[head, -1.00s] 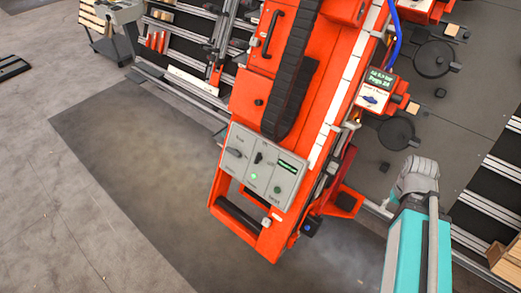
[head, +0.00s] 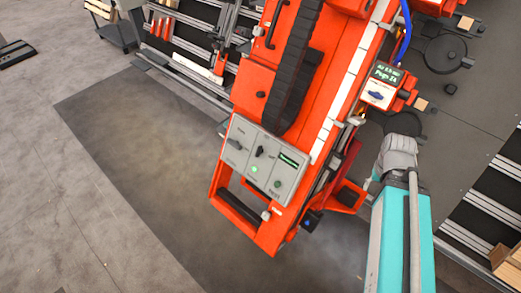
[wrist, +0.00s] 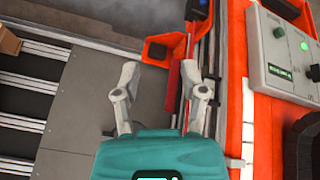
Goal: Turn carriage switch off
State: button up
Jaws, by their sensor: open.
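A grey control panel (head: 262,165) sits on the near end of the orange carriage (head: 240,207). It bears a dark knob at its left, a black knob (head: 260,150) in the middle, a lit green lamp (head: 254,169), a green button and a display. Its labels are too small to read, so I cannot tell which knob is the carriage switch. The panel also shows at the right edge of the wrist view (wrist: 268,45). My gripper (wrist: 163,82) is open and empty, left of the panel in the wrist view. In the head view its fingers are mostly hidden.
A white box with a blue knob (head: 376,96) and a lit display stands on the carriage's right side. An orange bracket (wrist: 157,52) lies just ahead of my fingers. Slatted rails (wrist: 22,95) lie to the left there. The floor left of the carriage is clear.

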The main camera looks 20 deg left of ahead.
jog(key=m+t+h+b, duration=0.45)
jog(key=t+b, duration=0.85)
jog(key=b, duration=1)
send_near(258, 150)
jog(key=a+v, duration=0.1)
jog(key=v, duration=0.3)
jog(key=shift+w+d+r+h, duration=0.15)
jog(key=shift+w+d+h, duration=0.1)
jog(key=shift+w, duration=0.05)
jog(key=shift+g, duration=0.3)
jog(key=b+x, duration=0.5)
jog(key=x, duration=0.9)
jog(key=shift+r+b, duration=0.1)
jog(key=shift+b, duration=0.2)
